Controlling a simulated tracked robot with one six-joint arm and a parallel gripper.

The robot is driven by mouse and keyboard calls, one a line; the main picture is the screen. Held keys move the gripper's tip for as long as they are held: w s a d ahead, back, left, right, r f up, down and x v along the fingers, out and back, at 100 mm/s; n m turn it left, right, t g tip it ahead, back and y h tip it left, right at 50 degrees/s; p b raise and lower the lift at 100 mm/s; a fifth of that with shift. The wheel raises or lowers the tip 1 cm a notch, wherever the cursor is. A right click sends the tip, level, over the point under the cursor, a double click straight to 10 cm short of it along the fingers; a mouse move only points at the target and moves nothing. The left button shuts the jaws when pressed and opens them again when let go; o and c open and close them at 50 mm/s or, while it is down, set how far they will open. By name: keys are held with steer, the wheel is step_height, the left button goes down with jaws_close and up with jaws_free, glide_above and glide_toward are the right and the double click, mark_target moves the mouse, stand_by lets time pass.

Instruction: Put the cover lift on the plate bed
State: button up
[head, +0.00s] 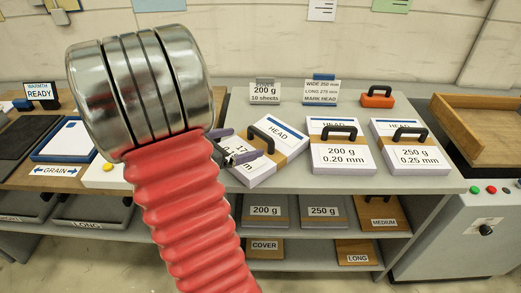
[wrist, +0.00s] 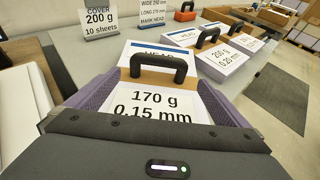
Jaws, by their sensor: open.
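Three paper stacks with brown bands and black handles stand on the grey bench. The left one, labelled 170 g 0.15 mm (head: 283,150), is turned at an angle; the 200 g 0.20 mm stack (head: 343,158) is in the middle, and the 250 g 0.25 mm stack (head: 410,157) is at right. My gripper (head: 236,146) is open at the left side of the 170 g stack. In the wrist view, the 170 g label (wrist: 152,106) and black handle (wrist: 158,66) show between its purple fingers. A sign (wrist: 100,22) reads COVER 200 g, 10 sheets. I cannot tell which surface is the plate bed.
An orange block (head: 377,97) stands behind the stacks. A wooden tray (head: 485,125) is at right. Shelves below hold labelled packs.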

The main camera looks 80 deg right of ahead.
mark_target(261, 136)
steer(key=shift+x, duration=2.2)
steer(key=shift+x, duration=2.65)
steer(key=shift+r, duration=0.15)
steer(key=c, duration=1.7)
steer(key=shift+d+r, duration=0.1)
steer(key=shift+r, duration=0.05)
